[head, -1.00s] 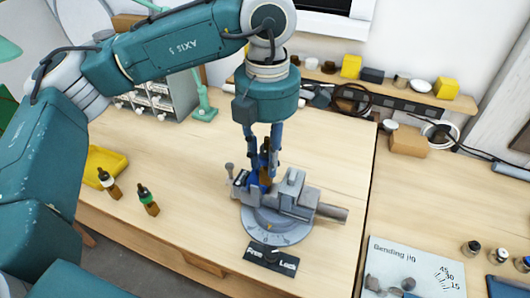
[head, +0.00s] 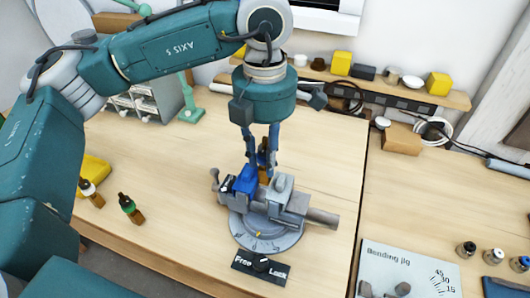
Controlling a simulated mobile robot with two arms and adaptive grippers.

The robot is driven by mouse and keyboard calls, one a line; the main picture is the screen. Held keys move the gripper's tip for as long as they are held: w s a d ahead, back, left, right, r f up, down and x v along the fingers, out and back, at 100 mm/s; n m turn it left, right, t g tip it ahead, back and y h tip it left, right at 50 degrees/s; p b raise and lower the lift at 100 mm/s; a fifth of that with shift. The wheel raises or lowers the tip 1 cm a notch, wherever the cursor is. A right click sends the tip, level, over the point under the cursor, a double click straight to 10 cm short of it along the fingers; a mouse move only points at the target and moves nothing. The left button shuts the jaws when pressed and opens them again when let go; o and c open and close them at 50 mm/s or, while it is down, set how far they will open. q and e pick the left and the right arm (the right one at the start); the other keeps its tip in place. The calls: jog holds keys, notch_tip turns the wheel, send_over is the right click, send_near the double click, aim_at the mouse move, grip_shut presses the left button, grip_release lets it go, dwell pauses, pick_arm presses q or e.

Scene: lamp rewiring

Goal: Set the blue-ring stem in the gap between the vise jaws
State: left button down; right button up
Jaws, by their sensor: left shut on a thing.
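My left gripper (head: 262,165) comes down over the vise and is shut on a brown stem with a dark top (head: 264,158). The stem stands roughly upright between the fingers. Its lower end is hidden by the vise's blue part, and its ring does not show clearly. The grey vise (head: 290,200) sits on a round dial base (head: 263,236), with a blue part (head: 244,180) on its left side. I cannot tell whether the stem's foot touches the bottom of the jaw gap. My right gripper is not in view.
A Free/Lock panel (head: 245,264) lies in front of the vise. A bending jig board (head: 400,262) is at lower right.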

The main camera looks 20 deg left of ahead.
pick_arm(q)
jog(key=shift+w+f+b, duration=0.1)
jog(key=shift+f+b, duration=0.25)
jog(key=shift+f, duration=0.55)
notch_tip(320, 180, down, 2)
jog(key=b, duration=0.2)
jog(key=shift+f+b, duration=0.25)
jog(key=shift+b, duration=0.1)
jog(key=shift+f+b, duration=0.55)
jog(key=shift+b, duration=0.05)
jog(key=shift+f, duration=0.1)
jog(key=c, duration=1.4)
grip_release()
jog(key=shift+s+d, duration=0.1)
jog(key=shift+s, duration=0.1)
jog(key=shift+o, duration=0.2)
jog(key=shift+f, duration=0.1)
